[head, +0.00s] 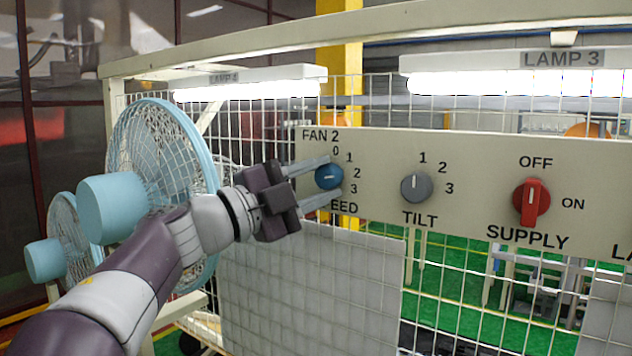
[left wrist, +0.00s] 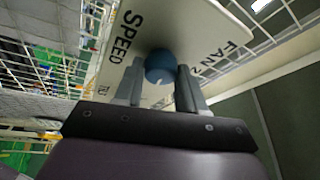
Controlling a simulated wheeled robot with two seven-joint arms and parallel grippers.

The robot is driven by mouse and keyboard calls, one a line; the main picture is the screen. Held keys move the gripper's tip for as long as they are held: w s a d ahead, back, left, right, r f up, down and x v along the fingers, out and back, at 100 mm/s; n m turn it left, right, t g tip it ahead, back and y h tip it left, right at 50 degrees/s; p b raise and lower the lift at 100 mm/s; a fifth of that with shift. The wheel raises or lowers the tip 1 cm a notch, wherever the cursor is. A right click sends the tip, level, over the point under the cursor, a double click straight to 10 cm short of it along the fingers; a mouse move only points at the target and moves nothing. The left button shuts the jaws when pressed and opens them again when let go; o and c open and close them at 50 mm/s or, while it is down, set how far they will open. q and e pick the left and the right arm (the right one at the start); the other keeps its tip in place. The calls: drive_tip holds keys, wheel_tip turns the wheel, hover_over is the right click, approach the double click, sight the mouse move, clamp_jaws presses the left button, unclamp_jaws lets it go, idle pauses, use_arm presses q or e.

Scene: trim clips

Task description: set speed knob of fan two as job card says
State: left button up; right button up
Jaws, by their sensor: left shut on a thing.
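The blue speed knob (head: 329,177) of fan two sits on the pale panel (head: 470,150), under the label FAN 2, with 0, 1, 2 and 3 around its upper and right side. A short white mark on it lies about level, roughly in line with the 2. My left gripper (head: 322,181) is shut on the knob, one finger above and one below in the head view. The lower finger covers part of the word SPEED. The left wrist view also shows the knob (left wrist: 159,67) between the fingers (left wrist: 159,86). I cannot make out a job card.
To the right on the panel are a grey TILT knob (head: 416,187) and a red SUPPLY switch (head: 531,203) with its handle upright. A light-blue fan (head: 120,207) stands left, close to my left arm. Wire mesh (head: 385,110) and lit lamps are behind and above.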

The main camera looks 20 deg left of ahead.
use_arm(q)
drive_tip(key=shift+r, duration=0.2)
idle(0.3)
drive_tip(key=o, duration=1.1)
drive_tip(key=shift+c, duration=0.2)
drive_tip(key=shift+w+f, duration=0.1)
drive_tip(key=shift+a+f, duration=0.15)
drive_tip(key=b+v, duration=0.6)
drive_tip(key=v, duration=0.6)
drive_tip(key=shift+s, duration=0.2)
